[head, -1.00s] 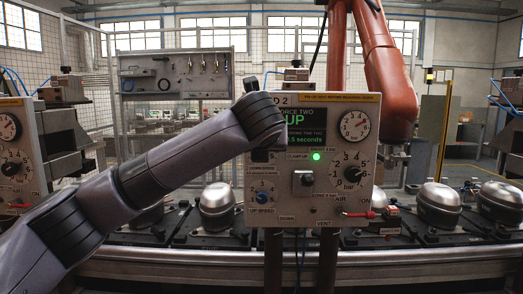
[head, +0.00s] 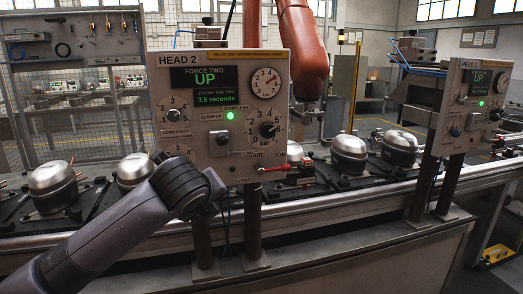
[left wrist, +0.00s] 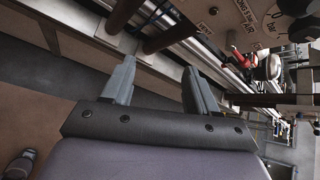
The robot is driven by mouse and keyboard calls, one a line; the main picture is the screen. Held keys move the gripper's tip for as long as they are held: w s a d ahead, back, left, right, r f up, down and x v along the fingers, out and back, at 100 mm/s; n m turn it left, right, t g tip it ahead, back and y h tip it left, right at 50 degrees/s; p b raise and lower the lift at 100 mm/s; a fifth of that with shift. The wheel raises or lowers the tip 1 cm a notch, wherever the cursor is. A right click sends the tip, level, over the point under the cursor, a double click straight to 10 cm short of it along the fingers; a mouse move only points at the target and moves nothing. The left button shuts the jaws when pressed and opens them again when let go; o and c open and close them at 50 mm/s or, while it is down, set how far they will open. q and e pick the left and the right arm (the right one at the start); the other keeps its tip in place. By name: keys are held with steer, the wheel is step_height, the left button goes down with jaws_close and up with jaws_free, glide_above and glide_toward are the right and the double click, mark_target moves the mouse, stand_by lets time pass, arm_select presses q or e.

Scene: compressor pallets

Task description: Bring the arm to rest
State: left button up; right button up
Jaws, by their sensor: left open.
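My left arm (head: 110,235) comes in from the lower left in the head view. Its dark wrist joint (head: 187,183) is in front of the lower left part of the HEAD 2 control panel (head: 220,100); I cannot tell whether they touch. The gripper itself does not show in the head view. In the left wrist view my left gripper (left wrist: 157,75) has its two grey fingers well apart with nothing between them. Beyond the fingers are the panel's posts and the rail. My right gripper is in neither view.
A second control panel (head: 471,104) stands at the right. Silver compressors (head: 53,187) sit on dark pallets along the conveyor. A red-handled valve (head: 290,167) sticks out from the HEAD 2 panel.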

arm_select(q)
steer(key=s+f+n+g+h, duration=0.35)
steer(key=s+f+n, duration=0.85)
steer(key=s+f, duration=0.55)
steer(key=s+a+f+n+g+y, duration=0.1)
steer(key=s+a+f+n+g, duration=0.1)
steer(key=s+a+f+n, duration=0.6)
steer(key=s+a+f+n+g+y, duration=0.2)
steer(key=s+a+n, duration=0.3)
steer(key=s, duration=0.7)
steer(key=w+d+f+n+t+h, duration=0.1)
steer(key=w+d+f+t, duration=0.3)
steer(key=f, duration=0.5)
steer(key=shift+w+t+h, duration=0.45)
steer(key=shift+w+t, duration=0.85)
steer(key=shift+t, duration=0.35)
steer(key=shift+d, duration=0.1)
steer(key=c, duration=0.3)
